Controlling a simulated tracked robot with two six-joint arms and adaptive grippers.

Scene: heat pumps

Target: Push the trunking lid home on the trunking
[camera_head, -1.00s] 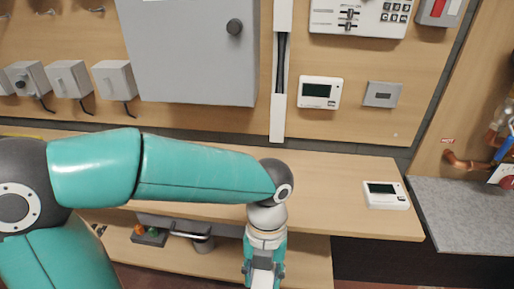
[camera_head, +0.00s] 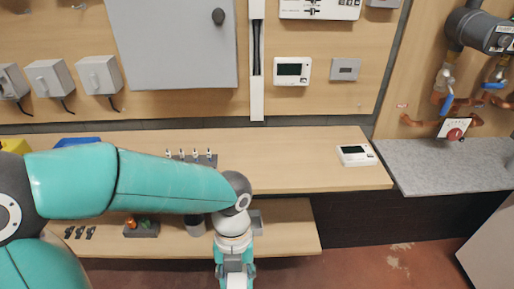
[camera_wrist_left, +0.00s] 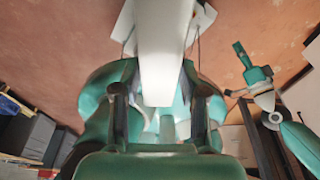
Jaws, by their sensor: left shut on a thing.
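The trunking (camera_head: 257,95) is a white upright channel on the wood wall in the head view. Its middle stretch is uncovered and shows dark cables. My left gripper (camera_head: 235,268) points down in front of the bench, below and apart from the trunking. It is shut on a long white strip, which looks like the trunking lid (camera_head: 237,283); only its top end shows in the head view. In the left wrist view the lid (camera_wrist_left: 163,45) stands between the two dark fingers of the left gripper (camera_wrist_left: 158,80). My right gripper is not clearly seen.
A grey cabinet (camera_head: 178,45) hangs left of the trunking, and a white thermostat (camera_head: 292,71) right of it. The bench (camera_head: 290,160) runs below, with another white device (camera_head: 356,155) on its right end. A lower shelf (camera_head: 285,230) is under it. Reddish floor (camera_head: 385,262) is clear at right.

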